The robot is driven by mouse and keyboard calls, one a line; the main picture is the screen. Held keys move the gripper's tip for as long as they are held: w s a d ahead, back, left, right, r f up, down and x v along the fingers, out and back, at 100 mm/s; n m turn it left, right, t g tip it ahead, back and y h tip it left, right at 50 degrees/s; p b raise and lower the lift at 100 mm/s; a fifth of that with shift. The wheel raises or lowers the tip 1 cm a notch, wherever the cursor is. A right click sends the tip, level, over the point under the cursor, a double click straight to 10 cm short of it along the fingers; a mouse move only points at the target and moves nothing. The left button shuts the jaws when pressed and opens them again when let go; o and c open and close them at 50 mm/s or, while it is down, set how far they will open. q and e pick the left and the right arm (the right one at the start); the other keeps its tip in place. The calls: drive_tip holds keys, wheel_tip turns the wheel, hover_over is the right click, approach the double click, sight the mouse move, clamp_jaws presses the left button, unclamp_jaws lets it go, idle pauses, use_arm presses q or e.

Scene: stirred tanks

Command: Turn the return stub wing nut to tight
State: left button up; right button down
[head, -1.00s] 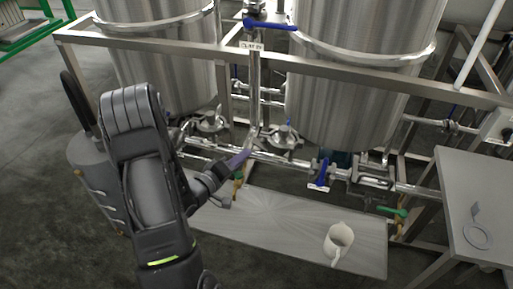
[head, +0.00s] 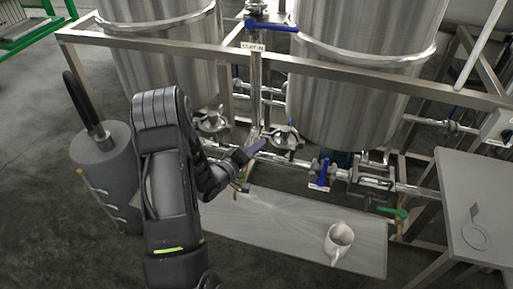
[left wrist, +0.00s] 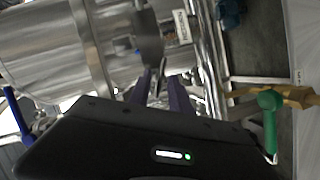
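My left gripper (head: 259,146) reaches to the pipework in front of the right tank (head: 345,80). In the left wrist view its two purple fingers (left wrist: 160,87) stand apart. A small thin metal piece, perhaps the wing nut (left wrist: 160,91), shows in line with the gap between the fingertips. I cannot tell whether the fingers touch it. In the head view the nut cannot be made out beside the fingertips. My right gripper is in neither view.
A frame rail (head: 330,69) runs across in front of the tanks. A blue-handled valve (head: 322,174) and a green handle (head: 393,212) sit to the right. A white jug (head: 339,240) stands on the low metal shelf (head: 290,227). A grey table (head: 475,190) stands at right.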

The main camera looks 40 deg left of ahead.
use_arm(q)
clamp_jaws()
drive_tip(key=shift+m, duration=0.4)
idle(0.4)
drive_tip(key=shift+w+d+r+m+g+y+b, duration=0.15)
drive_tip(key=shift+m+g+y+b, duration=0.5)
drive_tip(key=shift+m+b, duration=0.65)
drive_tip(key=shift+s+d+m+g+y+b, duration=0.15)
drive_tip(key=shift+m+g+y+b, duration=0.35)
drive_tip(key=shift+m+y+b, duration=0.75)
drive_tip(key=shift+w+d+r+m+g+y+b, duration=0.15)
drive_tip(key=shift+m+g+y+b, duration=0.35)
drive_tip(key=shift+m+b, duration=0.8)
drive_tip(key=shift+m, duration=0.25)
drive_tip(key=shift+o, duration=0.7)
unclamp_jaws()
